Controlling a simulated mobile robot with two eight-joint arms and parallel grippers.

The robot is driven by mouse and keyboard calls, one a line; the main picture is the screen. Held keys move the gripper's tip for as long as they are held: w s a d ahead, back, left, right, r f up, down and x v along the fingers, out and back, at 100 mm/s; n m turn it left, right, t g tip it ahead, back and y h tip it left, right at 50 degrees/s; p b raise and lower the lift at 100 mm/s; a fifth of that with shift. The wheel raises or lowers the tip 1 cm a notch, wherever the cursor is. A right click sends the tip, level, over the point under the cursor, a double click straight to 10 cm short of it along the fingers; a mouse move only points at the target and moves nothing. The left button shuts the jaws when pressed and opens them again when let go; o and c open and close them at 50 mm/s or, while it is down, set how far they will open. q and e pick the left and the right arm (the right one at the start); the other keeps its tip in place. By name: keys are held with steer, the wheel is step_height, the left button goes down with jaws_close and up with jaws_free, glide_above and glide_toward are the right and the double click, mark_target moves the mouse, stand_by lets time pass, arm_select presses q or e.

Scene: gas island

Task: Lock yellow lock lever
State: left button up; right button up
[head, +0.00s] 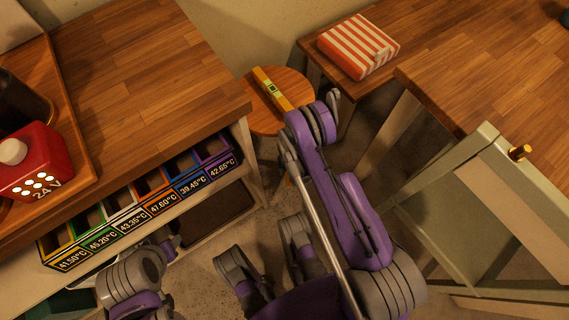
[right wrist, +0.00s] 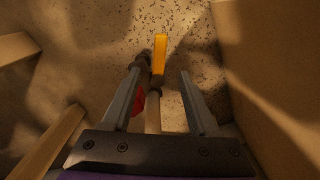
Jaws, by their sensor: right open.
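A yellow lever (right wrist: 160,55) shows in the right wrist view, pointing up the picture from a dark fitting on a pale pipe (right wrist: 153,120). My right gripper (right wrist: 159,72) is open, with one finger on each side of the lever's line in the picture. I see no contact, and I cannot tell how far below the fingertips the lever lies. A red part (right wrist: 138,103) beside the pipe is partly hidden by the left finger. In the head view the lever is not visible, and my right arm reaches away past the stool.
Pale beams (right wrist: 45,142) and a pale panel (right wrist: 277,80) flank the right gripper. In the head view, a wooden stool (head: 258,118) holds a yellow level (head: 271,89). A workbench with labelled bins (head: 145,212) stands left; a striped box (head: 358,46) lies on a table.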

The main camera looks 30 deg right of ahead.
mark_target(288, 180)
step_height(288, 180, down, 10)
steer(key=shift+r+b, duration=0.1)
steer(key=shift+b, duration=1.1)
jaws_close()
stand_by(0.5)
